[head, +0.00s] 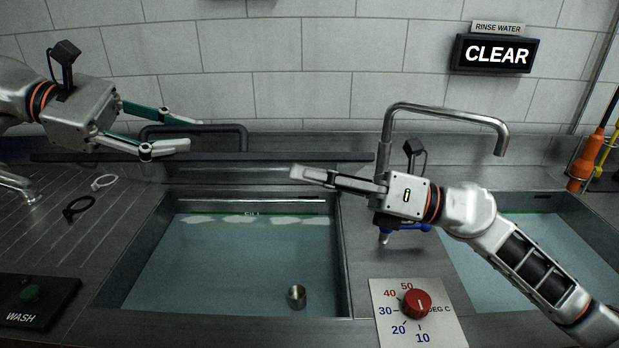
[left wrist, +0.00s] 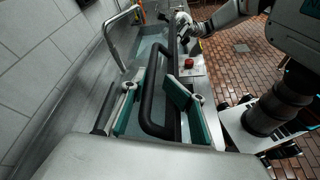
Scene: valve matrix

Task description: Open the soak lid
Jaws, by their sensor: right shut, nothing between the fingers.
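The soak lid shows in the head view as a long dark edge (head: 240,157) along the back of the left basin. Its black bar handle (head: 225,128) rises behind that edge. My left gripper (head: 194,133) is open at the handle. In the left wrist view the handle (left wrist: 152,85) runs between its two spread teal-lined fingers (left wrist: 157,105); I cannot tell if either touches it. My right gripper (head: 300,173) is shut and empty, its fingertips over the back right of the basin, just in front of the lid edge. The basin's water is uncovered.
A metal cup (head: 297,297) stands in the left basin. A red temperature dial (head: 417,304) is on the front rim, a faucet (head: 445,110) behind my right wrist. A sign (head: 497,54) reads CLEAR.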

